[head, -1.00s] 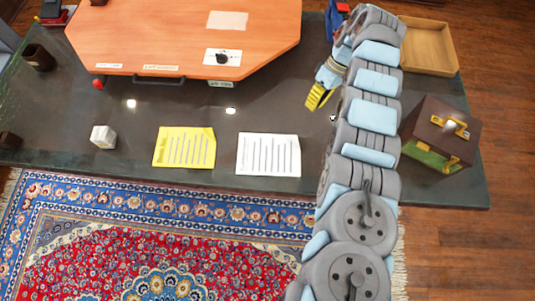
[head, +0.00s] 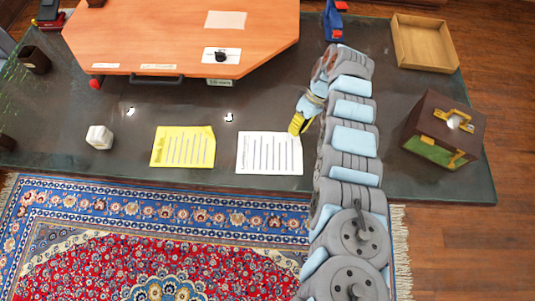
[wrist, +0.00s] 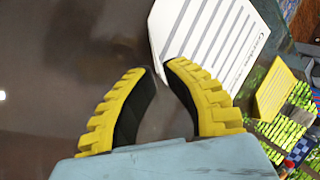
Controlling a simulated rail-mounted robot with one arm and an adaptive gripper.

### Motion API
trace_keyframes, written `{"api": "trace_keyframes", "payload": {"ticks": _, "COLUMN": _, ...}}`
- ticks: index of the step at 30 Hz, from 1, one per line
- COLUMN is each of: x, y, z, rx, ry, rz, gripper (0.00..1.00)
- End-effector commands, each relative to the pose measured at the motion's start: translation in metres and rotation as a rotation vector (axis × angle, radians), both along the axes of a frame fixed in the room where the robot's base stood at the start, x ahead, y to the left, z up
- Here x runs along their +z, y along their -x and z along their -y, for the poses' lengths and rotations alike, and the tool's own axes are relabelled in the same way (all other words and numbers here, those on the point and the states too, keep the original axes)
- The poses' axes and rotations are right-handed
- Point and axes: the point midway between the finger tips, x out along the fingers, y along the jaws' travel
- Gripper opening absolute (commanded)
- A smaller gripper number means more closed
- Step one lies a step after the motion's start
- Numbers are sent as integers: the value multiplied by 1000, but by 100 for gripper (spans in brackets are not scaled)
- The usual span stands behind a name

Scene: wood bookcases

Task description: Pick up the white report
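The white report (head: 269,153) is a sheet with dark lines lying flat on the dark table, near its front edge. It also shows in the wrist view (wrist: 208,38) at the top, beyond my fingertips. My gripper (head: 297,127) is at the report's upper right corner in the head view. In the wrist view my gripper (wrist: 158,68) has its two yellow and black fingers apart, with a gap between the tips. One fingertip overlaps the report's near corner in that view. Nothing is held. I cannot tell whether the finger touches the paper.
A yellow report (head: 183,147) lies left of the white one, with a white cube (head: 99,137) further left. A brown box (head: 443,130) and a wooden tray (head: 424,43) sit right of my arm.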

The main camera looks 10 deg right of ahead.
Motion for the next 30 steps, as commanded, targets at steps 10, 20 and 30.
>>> {"api": "trace_keyframes", "payload": {"ticks": 10, "x": -18, "y": 2, "z": -4, "rx": -6, "ry": 0, "rz": 0, "gripper": 9}}
{"api": "trace_keyframes", "payload": {"ticks": 20, "x": -18, "y": 2, "z": -4, "rx": -6, "ry": 0, "rz": 0, "gripper": 0}}
{"api": "trace_keyframes", "payload": {"ticks": 30, "x": -11, "y": 2, "z": -3, "rx": -6, "ry": 0, "rz": 0, "gripper": 0}}
